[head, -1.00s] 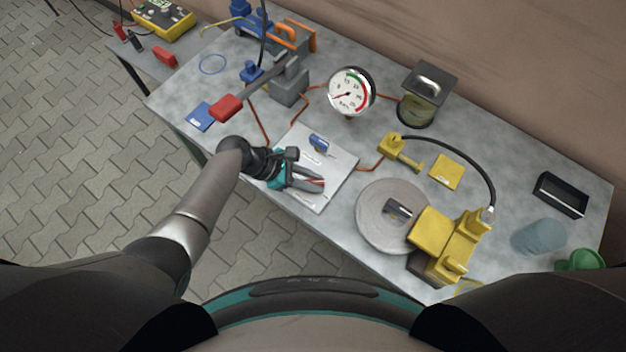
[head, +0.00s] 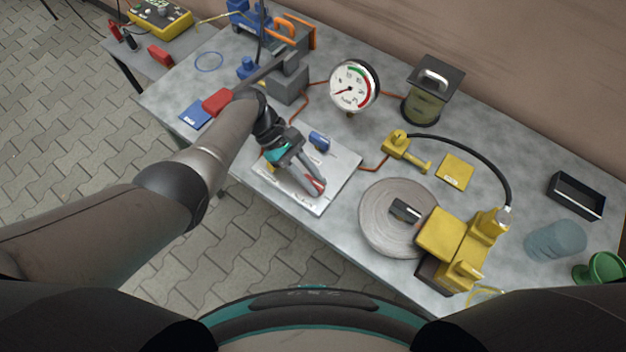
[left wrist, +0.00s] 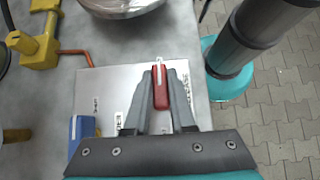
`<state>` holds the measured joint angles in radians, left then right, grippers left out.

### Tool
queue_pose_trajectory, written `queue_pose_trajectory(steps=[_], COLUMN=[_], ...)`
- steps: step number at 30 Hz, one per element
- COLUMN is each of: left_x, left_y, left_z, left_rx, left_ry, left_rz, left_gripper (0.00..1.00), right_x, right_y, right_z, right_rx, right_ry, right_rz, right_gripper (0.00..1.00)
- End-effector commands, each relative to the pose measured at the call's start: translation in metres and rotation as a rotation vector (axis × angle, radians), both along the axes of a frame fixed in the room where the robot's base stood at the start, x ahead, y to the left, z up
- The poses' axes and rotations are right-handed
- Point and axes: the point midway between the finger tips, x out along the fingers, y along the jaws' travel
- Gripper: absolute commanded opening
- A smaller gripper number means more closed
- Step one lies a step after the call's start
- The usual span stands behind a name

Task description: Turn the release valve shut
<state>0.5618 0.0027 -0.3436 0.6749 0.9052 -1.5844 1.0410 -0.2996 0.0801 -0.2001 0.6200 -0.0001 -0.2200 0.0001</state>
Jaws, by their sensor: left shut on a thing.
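A pale valve plate (head: 342,163) lies on the bench, with small labels that I cannot read. My left gripper (head: 315,188) is over it, its fingers pointing down and right in the head view. It is shut on a red handle (head: 319,183), which shows between the fingers in the left wrist view (left wrist: 160,93) and carries a white mark. A blue handle (head: 319,141) stands on the same plate, apart from the fingers; it also shows in the left wrist view (left wrist: 84,130). The base of the red handle is hidden by the gripper. My right gripper is not in view.
A pressure gauge (head: 352,85) stands behind the plate. A red-ended lever (head: 217,101) on a grey block is close to my left arm. A round grey disc (head: 385,225) and a yellow device (head: 448,238) are to the right.

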Motion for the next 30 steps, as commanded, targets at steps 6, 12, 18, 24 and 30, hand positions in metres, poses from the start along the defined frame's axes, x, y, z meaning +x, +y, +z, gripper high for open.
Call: queue_pose_trajectory(steps=[6,12,18,24,30], left_x=[-0.0006,-0.0008,-0.0009,-0.0005,-0.0002], left_y=[0.0,0.0001,0.0001,-0.0001,0.0001], left_z=[-0.0011,-0.0011,-0.0011,-0.0008,-0.0004], left_rx=[0.003,0.003,0.003,0.002,0.002], left_ry=[-0.001,-0.001,-0.001,0.0,-0.001], left_rz=[-0.021,-0.022,-0.021,-0.02,-0.018], left_gripper=[0.0,0.0,0.33,0.53,0.53], right_x=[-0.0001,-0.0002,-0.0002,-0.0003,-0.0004], right_y=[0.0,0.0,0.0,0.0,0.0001], right_z=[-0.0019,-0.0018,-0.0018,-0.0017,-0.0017], right_rx=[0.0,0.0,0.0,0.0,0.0], right_ry=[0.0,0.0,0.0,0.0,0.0], right_rz=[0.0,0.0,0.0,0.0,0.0], right_gripper=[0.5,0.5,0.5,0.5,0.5])
